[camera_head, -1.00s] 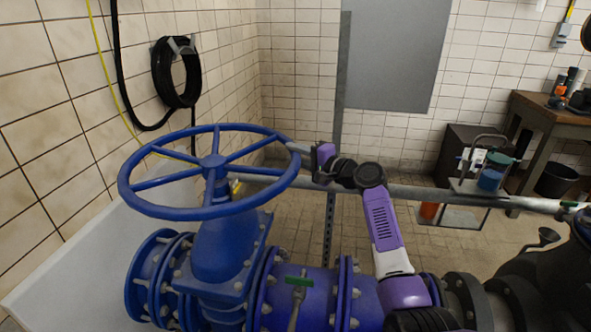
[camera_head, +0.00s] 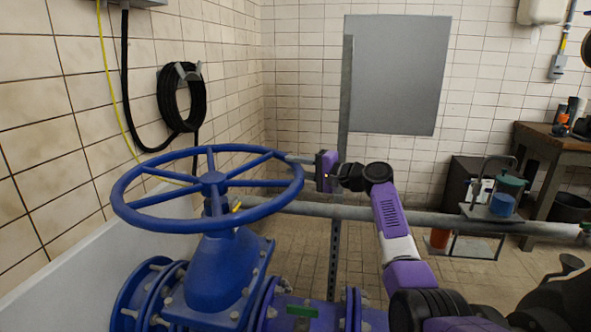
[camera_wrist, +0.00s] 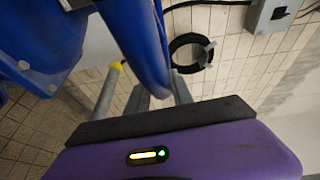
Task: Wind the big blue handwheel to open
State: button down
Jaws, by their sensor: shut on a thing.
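The big blue handwheel (camera_head: 130,212) lies roughly level on top of the blue valve body (camera_head: 222,268), at the left of the head view. It has several spokes running to a central hub. My gripper (camera_head: 297,160) reaches it from the right and is shut on the rim at its far right side. In the wrist view the blue rim (camera_wrist: 140,42) runs down to my gripper (camera_wrist: 160,95), above the purple gripper housing. The exact contact between fingers and rim is partly hidden there.
A grey horizontal pipe (camera_head: 420,217) runs behind the valve and my arm. An upright grey post (camera_head: 341,110) stands beyond my gripper. A black hose coil (camera_head: 181,98) hangs on the left tiled wall. A wooden table (camera_head: 548,146) stands at the far right.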

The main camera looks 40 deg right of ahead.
jog(key=c, duration=1.1)
grip_release()
jog(key=shift+w+f, duration=0.15)
jog(key=shift+d, duration=0.1)
jog(key=v, duration=0.7)
jog(key=shift+s, duration=0.45)
